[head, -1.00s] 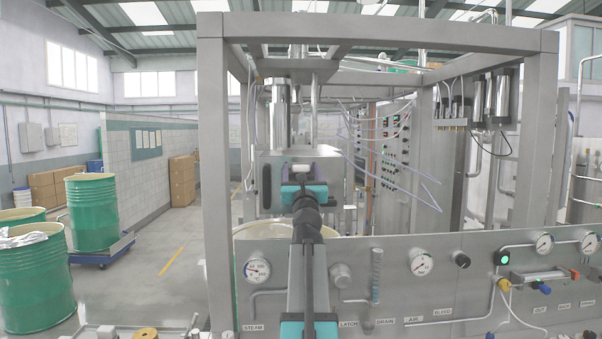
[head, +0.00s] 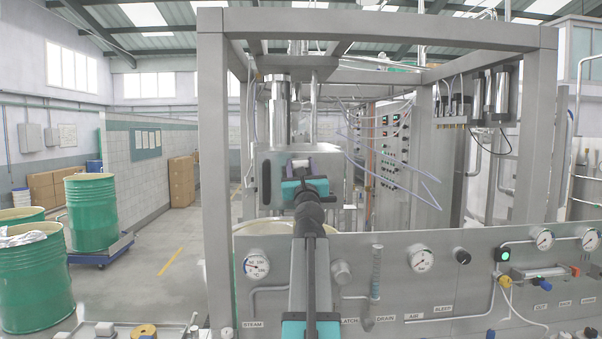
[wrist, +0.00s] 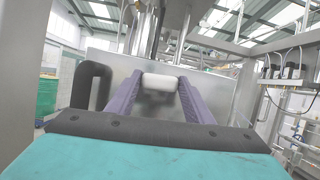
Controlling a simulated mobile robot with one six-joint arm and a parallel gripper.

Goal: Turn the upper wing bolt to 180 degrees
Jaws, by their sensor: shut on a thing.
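A pale, rounded, bar-shaped piece, which I take to be the upper wing bolt (wrist: 160,82), lies between my gripper's two purple fingers in the wrist view. It sits at the front of a grey steel box; its far side and shaft are hidden. My gripper (wrist: 160,86) is shut on it, one finger at each end. In the head view the pale piece (head: 301,164) shows just above my teal wrist, and my gripper (head: 301,168) is mostly hidden there. I cannot read the bolt's angle. No lower wing bolt can be made out.
The steel box (head: 272,185) has a dark handle (wrist: 92,86) on its left. A steel frame post (head: 214,160) stands left of my arm. A panel (head: 400,285) with gauges and valves stretches across the front right. Green drums (head: 92,212) stand far left.

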